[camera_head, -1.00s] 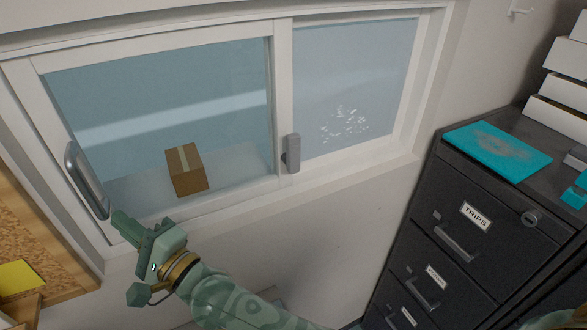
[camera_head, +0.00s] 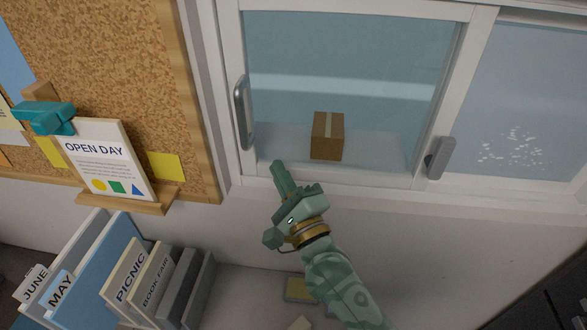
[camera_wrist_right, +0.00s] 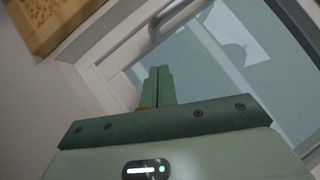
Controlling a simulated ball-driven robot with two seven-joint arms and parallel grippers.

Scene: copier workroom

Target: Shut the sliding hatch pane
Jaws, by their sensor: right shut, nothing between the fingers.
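The hatch is a white-framed window with two glass panes side by side. The left pane (camera_head: 350,55) has an upright grey bar handle (camera_head: 240,112) at its left edge. The right pane (camera_head: 525,95) carries white marks, and a grey grip (camera_head: 439,158) sits on the upright between the panes. My right gripper (camera_head: 279,168) is shut and empty, in front of the lower left of the left pane, below and right of the bar handle. In the right wrist view its closed fingers (camera_wrist_right: 158,85) point toward the frame, with the handle (camera_wrist_right: 165,22) beyond. Contact is not visible. My left gripper is out of view.
A brown box (camera_head: 327,135) shows behind the left pane. Left of the hatch hangs a cork board (camera_head: 120,60) with an OPEN DAY sign (camera_head: 105,165) on a ledge. Upright files (camera_head: 110,270) stand below. The wall under the hatch is clear around my arm.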

